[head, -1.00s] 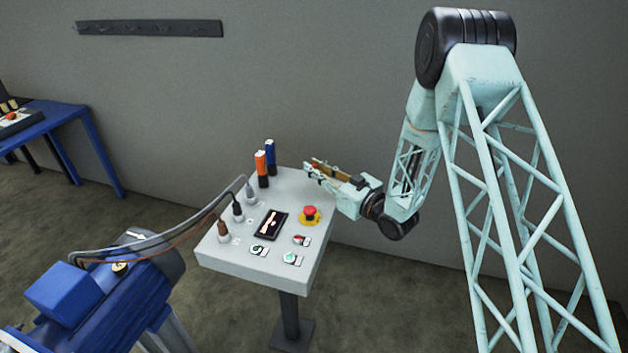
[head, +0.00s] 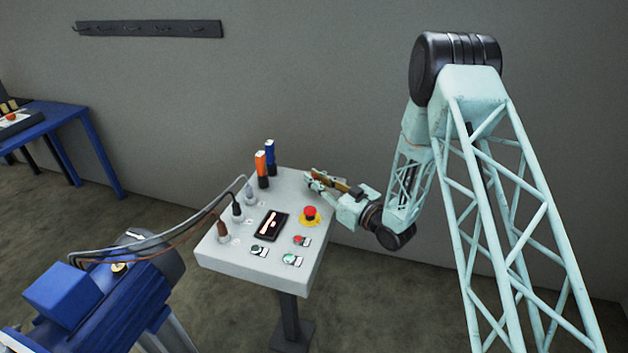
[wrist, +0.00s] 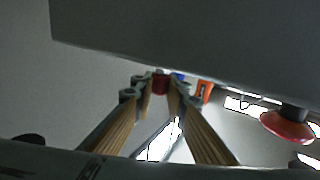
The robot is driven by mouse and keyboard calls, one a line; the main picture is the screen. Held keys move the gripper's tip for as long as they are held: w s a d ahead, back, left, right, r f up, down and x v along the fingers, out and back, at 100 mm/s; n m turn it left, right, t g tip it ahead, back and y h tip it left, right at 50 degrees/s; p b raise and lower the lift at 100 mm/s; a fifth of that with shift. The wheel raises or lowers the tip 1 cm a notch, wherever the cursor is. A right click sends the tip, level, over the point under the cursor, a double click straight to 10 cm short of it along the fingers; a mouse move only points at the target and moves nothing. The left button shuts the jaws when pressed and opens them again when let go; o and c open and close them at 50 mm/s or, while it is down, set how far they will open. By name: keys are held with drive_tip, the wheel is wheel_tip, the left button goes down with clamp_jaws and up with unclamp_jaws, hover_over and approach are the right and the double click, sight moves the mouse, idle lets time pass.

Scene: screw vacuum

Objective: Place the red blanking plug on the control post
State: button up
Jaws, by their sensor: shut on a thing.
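The red blanking plug (wrist: 160,82) is between my fingertips in the wrist view. My gripper (wrist: 158,86) is shut on it. In the head view my gripper (head: 312,178) is at the far right part of the control post (head: 229,258), low over its grey top. I cannot tell whether the plug touches the post.
A red mushroom button on a yellow base (head: 310,215) is just in front of my gripper. Cable plugs (head: 238,210) line the left side. A dark device (head: 270,226) lies mid-panel.

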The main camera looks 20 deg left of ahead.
drive_tip(key=shift+f, duration=0.35)
drive_tip(key=o, duration=0.9)
drive_tip(key=shift+c, duration=0.2)
drive_tip(key=shift+r, duration=0.25)
drive_tip(key=v, duration=1.2)
drive_tip(key=shift+w, duration=0.1)
idle(0.4)
